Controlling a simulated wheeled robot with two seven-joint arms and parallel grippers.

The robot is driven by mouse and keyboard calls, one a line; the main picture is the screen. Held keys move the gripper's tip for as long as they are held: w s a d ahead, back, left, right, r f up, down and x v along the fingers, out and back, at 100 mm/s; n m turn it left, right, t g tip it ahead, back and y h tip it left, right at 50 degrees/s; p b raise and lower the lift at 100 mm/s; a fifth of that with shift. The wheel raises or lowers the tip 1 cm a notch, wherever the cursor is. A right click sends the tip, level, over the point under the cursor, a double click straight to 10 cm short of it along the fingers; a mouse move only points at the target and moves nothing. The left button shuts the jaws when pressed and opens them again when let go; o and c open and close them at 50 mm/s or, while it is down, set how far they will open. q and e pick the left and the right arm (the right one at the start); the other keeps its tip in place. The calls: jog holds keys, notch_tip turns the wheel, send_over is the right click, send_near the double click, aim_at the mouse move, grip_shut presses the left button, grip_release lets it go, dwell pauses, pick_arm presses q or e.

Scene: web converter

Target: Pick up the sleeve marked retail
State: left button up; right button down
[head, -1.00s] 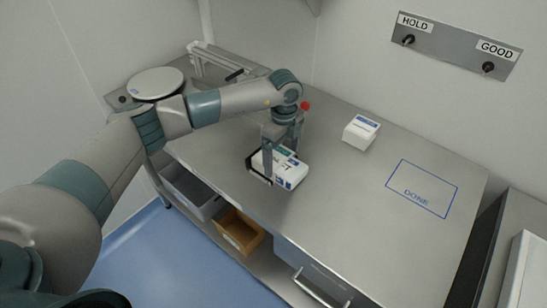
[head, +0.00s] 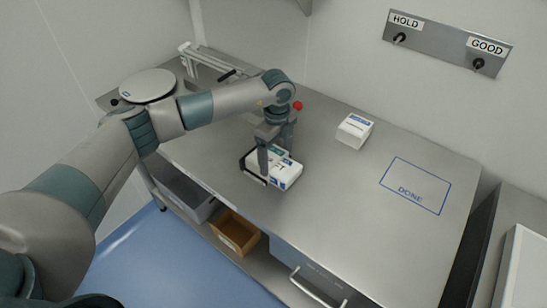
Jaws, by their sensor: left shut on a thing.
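A white sleeve with blue end labels and dark print (head: 287,174) lies on the steel table; its marking is too small to read. My left gripper (head: 270,165) points down over it and is shut on it, with a finger on the near side. A second white sleeve with a blue label (head: 354,130) stands farther back on the table, apart from the gripper; its marking is also unreadable. My right gripper does not show.
A blue outlined area marked DONE (head: 414,185) is empty at the right of the steel table (head: 330,215). A round white plate (head: 147,85) stands at the back left. HOLD and GOOD knobs (head: 447,42) are on the wall. Bins (head: 235,232) sit below.

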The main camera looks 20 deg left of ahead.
pick_arm(q)
jog(key=shift+r+b, duration=0.35)
jog(key=shift+r, duration=0.1)
notch_tip(320, 180, up, 3)
jog(key=shift+f+b, duration=0.1)
jog(key=shift+b, duration=0.85)
jog(key=s+r+b, duration=0.2)
jog(key=s+r, duration=0.1)
jog(key=s, duration=0.2)
jog(key=s+d+r+b, duration=0.1)
jog(key=s+r+b, duration=0.1)
jog(key=s+r, duration=0.2)
jog(key=shift+s+d, duration=0.2)
jog(key=shift+s, duration=1.1)
